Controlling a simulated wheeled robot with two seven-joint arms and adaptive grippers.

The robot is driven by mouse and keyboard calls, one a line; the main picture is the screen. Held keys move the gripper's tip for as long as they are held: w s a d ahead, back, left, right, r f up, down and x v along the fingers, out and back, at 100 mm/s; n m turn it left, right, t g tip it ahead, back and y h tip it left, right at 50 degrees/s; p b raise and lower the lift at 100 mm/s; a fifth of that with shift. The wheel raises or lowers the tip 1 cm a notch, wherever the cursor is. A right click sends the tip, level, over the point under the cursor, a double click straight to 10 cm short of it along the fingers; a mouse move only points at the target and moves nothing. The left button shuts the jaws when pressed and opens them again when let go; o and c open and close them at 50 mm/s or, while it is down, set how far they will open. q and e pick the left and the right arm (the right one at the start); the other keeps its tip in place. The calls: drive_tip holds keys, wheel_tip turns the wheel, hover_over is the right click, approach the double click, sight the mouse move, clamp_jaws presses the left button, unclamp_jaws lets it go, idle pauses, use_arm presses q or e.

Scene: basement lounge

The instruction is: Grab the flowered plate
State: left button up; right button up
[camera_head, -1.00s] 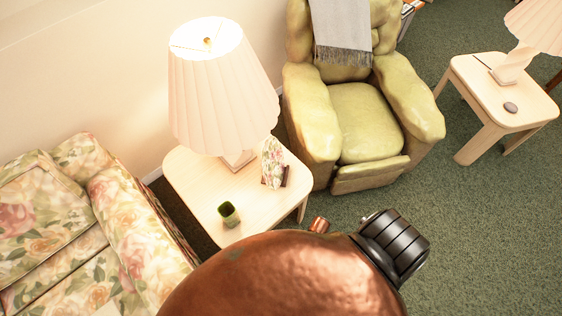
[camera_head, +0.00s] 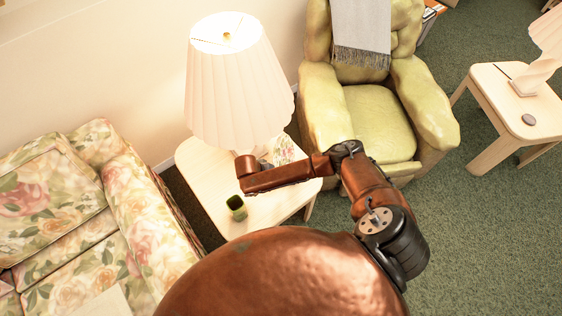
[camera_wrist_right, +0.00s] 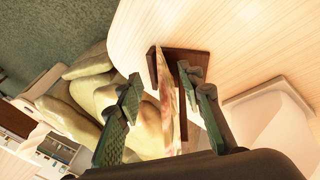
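The flowered plate (camera_head: 284,150) stands on the wooden side table (camera_head: 262,210), partly hidden behind my right arm in the head view. In the right wrist view the plate (camera_wrist_right: 166,98) shows nearly edge-on, upright against a dark brown stand (camera_wrist_right: 185,62). My right gripper (camera_wrist_right: 159,86) is open, with its fingers on either side of the plate. I see a gap between the left finger and the plate; contact on the right side cannot be told. The right gripper is hard to make out in the head view. My left gripper is not in view.
A lit lamp (camera_head: 238,85) stands at the back of the table, close to my right arm. A green cup (camera_head: 237,207) stands near the table's front. A floral sofa (camera_head: 120,205) is at left, and a green armchair (camera_head: 380,120) is behind at right.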

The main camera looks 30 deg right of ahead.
sight(283, 160)
wheel_tip(283, 160, up, 4)
drive_tip(key=w+a+m, duration=0.1)
drive_tip(key=w+m, duration=0.1)
drive_tip(key=w, duration=0.1)
drive_tip(key=x, duration=0.2)
drive_tip(key=b+x, duration=0.1)
drive_tip(key=x, duration=0.2)
drive_tip(key=b+x, duration=0.1)
drive_tip(key=x, duration=0.1)
drive_tip(key=shift+s+d+f, duration=0.2)
drive_tip(key=shift+s+f, duration=0.05)
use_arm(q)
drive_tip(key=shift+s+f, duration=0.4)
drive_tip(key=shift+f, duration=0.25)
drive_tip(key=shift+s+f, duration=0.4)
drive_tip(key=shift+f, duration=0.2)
use_arm(e)
clamp_jaws()
